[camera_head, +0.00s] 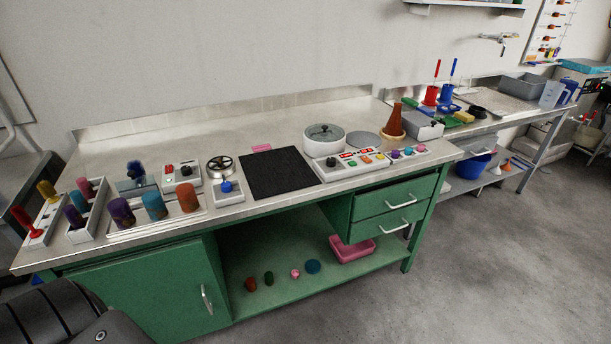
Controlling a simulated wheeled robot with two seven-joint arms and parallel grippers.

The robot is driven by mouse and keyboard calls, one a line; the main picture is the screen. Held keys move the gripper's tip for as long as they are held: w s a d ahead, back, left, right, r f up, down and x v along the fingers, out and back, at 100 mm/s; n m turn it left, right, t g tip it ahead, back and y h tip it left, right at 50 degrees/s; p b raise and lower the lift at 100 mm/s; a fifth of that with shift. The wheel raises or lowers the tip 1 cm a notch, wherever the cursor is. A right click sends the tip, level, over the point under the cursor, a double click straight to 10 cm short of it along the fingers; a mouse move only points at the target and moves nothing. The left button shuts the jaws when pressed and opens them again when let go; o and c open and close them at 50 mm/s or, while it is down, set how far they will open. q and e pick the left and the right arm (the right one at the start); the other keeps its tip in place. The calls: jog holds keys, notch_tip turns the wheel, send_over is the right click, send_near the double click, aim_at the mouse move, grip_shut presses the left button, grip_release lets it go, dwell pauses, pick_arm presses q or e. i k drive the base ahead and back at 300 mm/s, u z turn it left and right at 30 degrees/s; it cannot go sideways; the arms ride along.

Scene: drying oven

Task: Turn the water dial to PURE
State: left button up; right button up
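I see no readable PURE label, so I cannot tell for certain which control is the water dial. A small grey box with a blue knob (226,187) stands on the metal worktop (290,115), left of the black mat. A long panel (370,162) with red, orange and green buttons and several coloured knobs lies along the front right of the worktop. A grey control box (183,174) with a black knob and red and green parts stands further left. Neither of my grippers is in view; only a dark part of my own body shows at lower left.
A black mat (279,174) lies mid-worktop, beside a lidded pot (323,138) and a brown cone (391,122). A valve wheel (220,164) stands behind the blue knob. Several coloured cylinders (154,205) crowd the left end. The floor (480,270) at right is clear.

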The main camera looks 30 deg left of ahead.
aim_at(227, 186)
jog(key=z, duration=0.85)
jog(key=i, duration=1.1)
jog(key=u, duration=1.95)
